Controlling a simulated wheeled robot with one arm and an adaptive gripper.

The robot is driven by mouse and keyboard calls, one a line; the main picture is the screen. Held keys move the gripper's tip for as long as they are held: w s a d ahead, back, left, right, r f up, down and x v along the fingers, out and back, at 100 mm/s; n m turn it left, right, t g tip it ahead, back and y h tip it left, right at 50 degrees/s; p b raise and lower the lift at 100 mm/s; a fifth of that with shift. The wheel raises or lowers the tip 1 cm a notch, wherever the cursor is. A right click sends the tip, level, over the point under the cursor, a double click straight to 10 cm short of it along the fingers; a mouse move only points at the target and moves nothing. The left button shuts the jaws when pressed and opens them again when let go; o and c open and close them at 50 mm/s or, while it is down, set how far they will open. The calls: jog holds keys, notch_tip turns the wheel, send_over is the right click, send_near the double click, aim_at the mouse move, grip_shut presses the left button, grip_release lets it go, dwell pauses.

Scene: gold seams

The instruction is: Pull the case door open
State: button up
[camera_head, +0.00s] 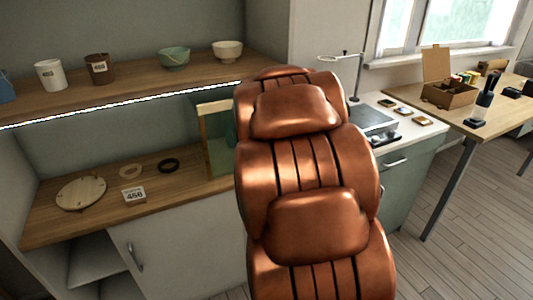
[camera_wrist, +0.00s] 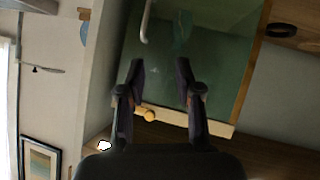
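The glass case (camera_head: 219,151) stands on the lower wooden counter in the head view, its right part hidden behind my arm. Its door, or front pane, has greenish glass and a pale wooden frame; it fills the middle of the wrist view (camera_wrist: 225,62). A small round yellowish knob (camera_wrist: 149,115) sits on the frame strip. My gripper (camera_wrist: 160,66) is open, with its two dark fingers apart over the pane. The knob shows between the fingers, closer to the left one; I cannot tell whether they touch it. A green object (camera_wrist: 182,36) shows dimly through the glass.
On the lower counter (camera_head: 60,225) lie a round wooden board (camera_head: 81,193), a number card (camera_head: 134,195) and a dark ring (camera_head: 168,165). Cups and bowls stand on the shelf above (camera_head: 130,94). A side desk (camera_head: 405,133) stands to the right.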

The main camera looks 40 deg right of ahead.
jog(key=d+f+n+t+y+b, duration=0.2)
jog(key=d+f+t+y+b, duration=0.2)
jog(key=d+f+t+b, duration=0.45)
jog(key=w+d, duration=0.1)
jog(key=w, duration=0.6)
jog(key=shift+w+r, duration=0.25)
jog(key=shift+r, duration=0.1)
jog(key=shift+c, duration=0.2)
grip_shut()
